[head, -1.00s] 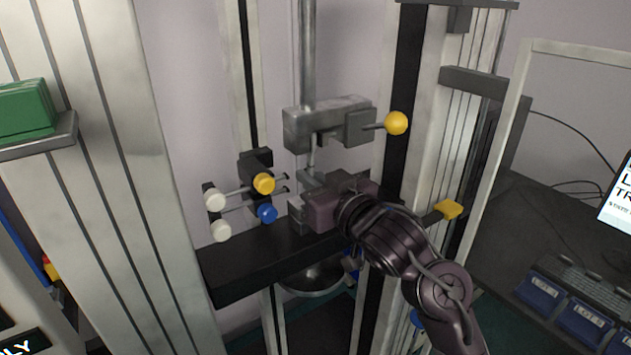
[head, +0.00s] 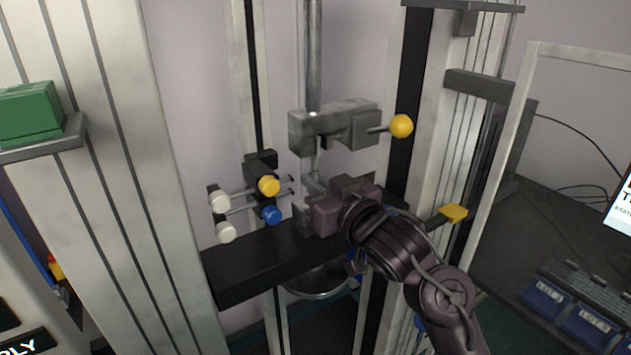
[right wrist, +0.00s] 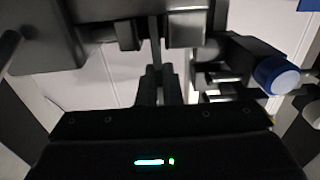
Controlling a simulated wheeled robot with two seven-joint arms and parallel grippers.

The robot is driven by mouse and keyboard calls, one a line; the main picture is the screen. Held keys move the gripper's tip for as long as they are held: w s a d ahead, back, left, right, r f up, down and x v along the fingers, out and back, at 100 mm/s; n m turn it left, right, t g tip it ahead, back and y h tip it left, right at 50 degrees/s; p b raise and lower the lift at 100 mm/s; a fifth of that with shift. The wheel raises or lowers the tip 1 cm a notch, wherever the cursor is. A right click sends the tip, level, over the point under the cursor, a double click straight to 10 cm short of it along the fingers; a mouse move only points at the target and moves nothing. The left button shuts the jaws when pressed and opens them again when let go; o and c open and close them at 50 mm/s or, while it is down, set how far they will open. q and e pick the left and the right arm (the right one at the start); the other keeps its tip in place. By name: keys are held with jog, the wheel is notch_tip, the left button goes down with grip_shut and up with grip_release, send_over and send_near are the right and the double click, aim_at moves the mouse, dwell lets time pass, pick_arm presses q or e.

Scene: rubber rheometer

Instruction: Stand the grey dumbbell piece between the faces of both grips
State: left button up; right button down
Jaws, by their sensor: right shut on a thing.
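The upper grip (head: 305,130) is a grey metal block hanging from a rod, with a yellow ball knob (head: 401,126) on its right. The grey dumbbell piece (head: 315,163) is a thin upright strip just below it. In the right wrist view the piece (right wrist: 155,48) rises from between my fingers into the gap between the upper grip's two faces (right wrist: 187,30), with no clear contact. My right gripper (head: 320,188) is shut on the piece, under the upper grip. The lower grip (head: 301,216) is mostly hidden behind my right gripper. My left gripper is out of view.
A black crossbeam (head: 255,262) runs below the grips. White, yellow and blue knobs (head: 270,215) stick out left of my right gripper. Machine columns (head: 130,150) stand on both sides. A green block (head: 30,112) sits on a ledge at far left.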

jog(key=c, duration=1.5)
grip_release()
jog(key=shift+s+d, duration=0.2)
jog(key=shift+s, duration=0.1)
jog(key=b+v, duration=0.1)
jog(key=v, duration=0.6)
jog(key=shift+b, duration=0.4)
